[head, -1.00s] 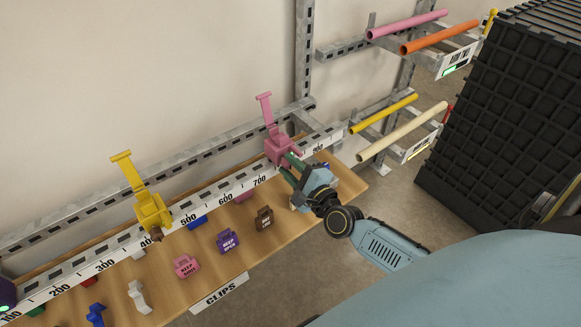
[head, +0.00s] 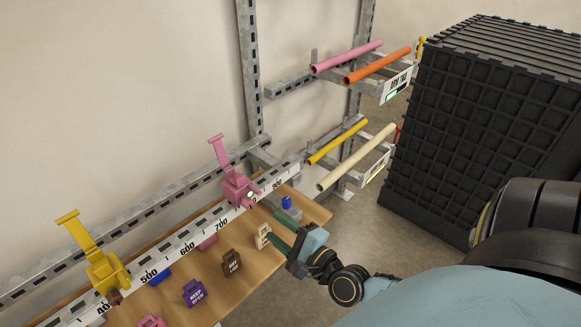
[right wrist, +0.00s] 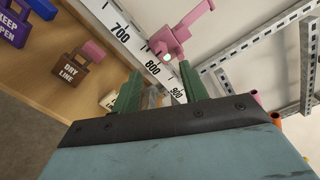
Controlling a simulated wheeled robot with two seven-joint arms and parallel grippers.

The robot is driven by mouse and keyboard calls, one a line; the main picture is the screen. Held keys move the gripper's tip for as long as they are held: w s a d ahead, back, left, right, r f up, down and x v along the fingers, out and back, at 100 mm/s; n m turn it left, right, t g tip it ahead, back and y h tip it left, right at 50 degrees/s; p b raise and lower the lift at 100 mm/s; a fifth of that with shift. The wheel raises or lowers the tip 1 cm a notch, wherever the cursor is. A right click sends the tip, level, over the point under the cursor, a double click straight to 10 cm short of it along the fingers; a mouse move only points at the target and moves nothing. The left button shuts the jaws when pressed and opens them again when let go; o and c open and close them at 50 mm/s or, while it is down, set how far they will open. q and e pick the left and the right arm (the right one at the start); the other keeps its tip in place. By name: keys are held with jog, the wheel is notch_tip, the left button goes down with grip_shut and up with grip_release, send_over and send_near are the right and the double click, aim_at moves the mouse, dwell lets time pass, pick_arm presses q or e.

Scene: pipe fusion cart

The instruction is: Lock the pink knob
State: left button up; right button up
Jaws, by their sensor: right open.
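The pink clamp (head: 237,190) sits on the white number rail near its far right end. Its lever stands up and leans left. A small pink knob (head: 254,190) sticks out of its right side, and a pale spot shows on its front. In the right wrist view the clamp (right wrist: 172,40) is ahead of the fingers, near the 800 mark. My right gripper (head: 279,228) is open and empty, its green fingers apart from the clamp, to its lower right. The fingers also show in the right wrist view (right wrist: 160,88). My left gripper is not in view.
A yellow clamp (head: 107,272) sits further left on the rail (head: 190,239). Tagged clips, including brown (head: 231,263), purple (head: 194,293) and cream (head: 263,237), are on the wooden shelf. A blue-capped item (head: 287,203) is close to my fingers. Pipe racks (head: 340,80) and a black crate (head: 450,130) stand right.

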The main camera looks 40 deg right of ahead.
jog(key=s, duration=0.3)
jog(key=shift+s+d, duration=0.15)
jog(key=shift+s, duration=0.05)
dwell(0.4)
jog(key=s+f+n+g, duration=0.3)
jog(key=s+f+n, duration=0.15)
jog(key=f, duration=0.65)
jog(key=s+f+n+g+b, duration=0.1)
jog(key=s+f+n+g, duration=0.3)
jog(key=f, duration=0.6)
jog(key=s+f+n+g, duration=0.25)
jog(key=f+n, duration=0.35)
jog(key=f, duration=0.5)
jog(key=s+a+f+n+g, duration=0.2)
jog(key=s+f+n, duration=0.3)
jog(key=s, duration=0.5)
jog(key=s+a+f+n+g+h+b, duration=0.1)
jog(key=s+a+f+n+g, duration=0.2)
jog(key=s+f+n+g, duration=0.2)
jog(key=s+f, duration=0.3)
jog(key=s, duration=0.2)
jog(key=shift+g, duration=0.25)
jog(key=shift+c, duration=0.4)
